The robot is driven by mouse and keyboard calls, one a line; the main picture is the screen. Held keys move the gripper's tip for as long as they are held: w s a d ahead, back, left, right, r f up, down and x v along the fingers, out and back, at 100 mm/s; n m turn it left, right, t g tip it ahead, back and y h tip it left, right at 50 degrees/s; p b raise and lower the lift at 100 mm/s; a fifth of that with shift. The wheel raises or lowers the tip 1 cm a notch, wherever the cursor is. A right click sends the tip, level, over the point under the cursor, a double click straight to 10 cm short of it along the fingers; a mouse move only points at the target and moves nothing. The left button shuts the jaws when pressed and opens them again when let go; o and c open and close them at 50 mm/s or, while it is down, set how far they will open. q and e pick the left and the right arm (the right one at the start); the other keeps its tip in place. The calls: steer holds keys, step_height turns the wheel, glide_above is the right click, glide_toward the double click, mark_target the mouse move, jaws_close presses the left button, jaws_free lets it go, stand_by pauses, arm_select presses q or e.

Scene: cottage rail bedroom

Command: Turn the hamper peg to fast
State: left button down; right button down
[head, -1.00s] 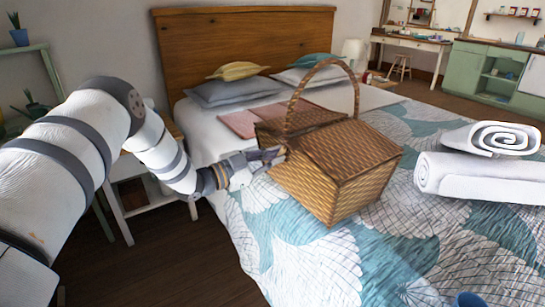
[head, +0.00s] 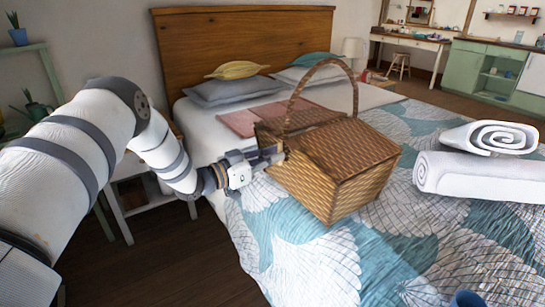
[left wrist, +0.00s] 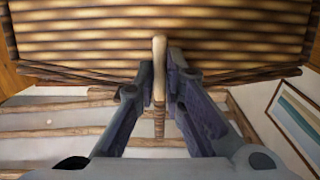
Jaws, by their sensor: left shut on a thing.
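The wicker hamper (head: 345,180) stands on the bed, with a tall arched handle and its lids down. My left gripper (head: 272,157) is at the hamper's left end, its fingers pointing right at the wicker. In the left wrist view the hamper's woven side (left wrist: 90,40) fills the top. There my left gripper (left wrist: 160,85) is shut on the peg (left wrist: 159,60), a slim pale wooden piece upright in the picture between the fingertips. The peg's lower part is partly hidden by the fingers. I cannot make out the peg clearly in the head view. My right gripper is not in view.
Rolled white towels (head: 480,178) lie on the bed right of the hamper. Pillows (head: 235,90) and folded pink cloth (head: 240,122) lie behind it. A white bedside table (head: 140,195) stands beneath my left arm.

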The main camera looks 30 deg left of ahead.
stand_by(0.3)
arm_select(q)
steer(key=c, duration=1.7)
jaws_free()
steer(key=v, duration=1.2)
